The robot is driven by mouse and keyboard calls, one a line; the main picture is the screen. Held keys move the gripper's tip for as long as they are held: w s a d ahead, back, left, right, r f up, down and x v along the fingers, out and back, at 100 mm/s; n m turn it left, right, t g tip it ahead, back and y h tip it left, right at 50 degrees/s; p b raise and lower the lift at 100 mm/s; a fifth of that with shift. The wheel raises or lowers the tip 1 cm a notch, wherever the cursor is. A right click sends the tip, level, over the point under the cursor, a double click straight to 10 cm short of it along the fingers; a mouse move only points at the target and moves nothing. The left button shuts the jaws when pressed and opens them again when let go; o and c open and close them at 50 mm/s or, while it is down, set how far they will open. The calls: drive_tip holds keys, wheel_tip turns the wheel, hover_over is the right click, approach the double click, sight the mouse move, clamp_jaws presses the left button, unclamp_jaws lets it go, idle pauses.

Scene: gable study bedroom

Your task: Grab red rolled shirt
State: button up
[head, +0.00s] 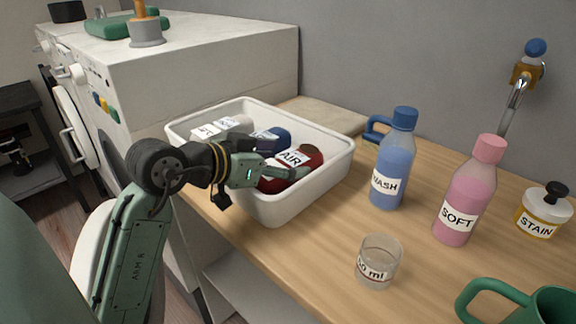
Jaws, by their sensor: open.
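The red rolled shirt (312,157) lies at the right end of a white basket (278,207) on the wooden counter. A white label reading AIR wraps its middle. My gripper (298,172) reaches over the basket's front rim and is open around or just above the red roll. The fingers hide part of the roll, and I cannot tell whether they touch it. A dark blue roll (272,138) lies beside it to the left, and a pale labelled roll (222,127) lies at the basket's left end.
A blue WASH bottle (393,160), pink SOFT bottle (469,192), clear measuring cup (378,262), STAIN jar (543,212) and green mug (535,305) stand to the right. A white washing machine (215,70) stands behind left.

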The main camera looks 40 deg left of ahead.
drive_tip(key=shift+w+f, duration=0.1)
drive_tip(key=shift+w, duration=0.05)
drive_tip(key=shift+c, duration=0.6)
drive_tip(key=c, duration=1.2)
